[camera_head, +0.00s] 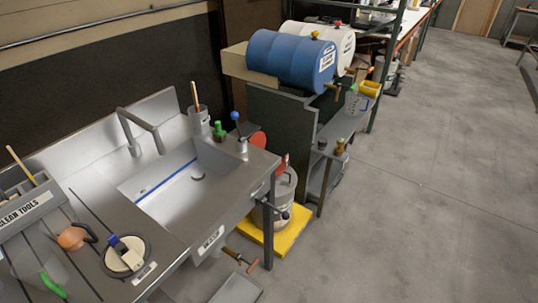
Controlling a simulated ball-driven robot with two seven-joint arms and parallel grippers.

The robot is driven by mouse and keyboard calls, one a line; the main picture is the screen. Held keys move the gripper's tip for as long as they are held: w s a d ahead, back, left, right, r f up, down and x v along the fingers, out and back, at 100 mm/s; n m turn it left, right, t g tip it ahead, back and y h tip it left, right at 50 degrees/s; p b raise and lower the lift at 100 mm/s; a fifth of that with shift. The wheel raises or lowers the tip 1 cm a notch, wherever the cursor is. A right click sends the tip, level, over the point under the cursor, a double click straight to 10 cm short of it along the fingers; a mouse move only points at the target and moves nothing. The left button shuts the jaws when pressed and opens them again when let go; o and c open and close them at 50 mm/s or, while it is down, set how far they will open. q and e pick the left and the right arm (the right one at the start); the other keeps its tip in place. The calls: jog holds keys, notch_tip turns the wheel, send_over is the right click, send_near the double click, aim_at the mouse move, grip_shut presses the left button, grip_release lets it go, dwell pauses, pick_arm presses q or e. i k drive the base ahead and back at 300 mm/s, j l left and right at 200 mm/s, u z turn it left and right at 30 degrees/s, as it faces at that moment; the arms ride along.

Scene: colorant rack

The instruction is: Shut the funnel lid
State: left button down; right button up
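A round red disc (257,140), which looks like the funnel lid, shows just beyond the right end of the steel sink counter. It appears raised and tilted, with its face towards me. A grey metal drum (287,190) stands below and to the right of it. A smaller red and white piece (283,163) is above the drum. The counter hides part of the drum, and I cannot make out the funnel itself or the hinge. Neither of my grippers is in view.
The drum stands on a yellow platform (292,232). The steel sink (175,185) and counter fill the left, with a blue-knobbed post (240,133) at its corner. A blue barrel (290,60) lies on a rack behind. Grey floor (430,190) is open on the right.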

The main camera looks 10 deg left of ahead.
aim_at(258, 139)
jog(key=u, duration=0.2)
jog(key=i+l+u, duration=0.25)
jog(key=u, duration=0.2)
jog(key=i+l+u, duration=0.3)
jog(key=u, duration=0.15)
jog(key=i+l, duration=0.2)
jog(key=l, duration=0.15)
jog(key=i+l+u, duration=0.1)
jog(key=l, duration=0.25)
jog(key=i+l+u, duration=0.1)
jog(key=i+l, duration=0.3)
jog(key=l, duration=0.35)
jog(key=i+l+u, duration=0.1)
jog(key=l, duration=0.25)
jog(key=i+l, duration=0.25)
jog(key=l, duration=0.15)
jog(key=u, duration=0.05)
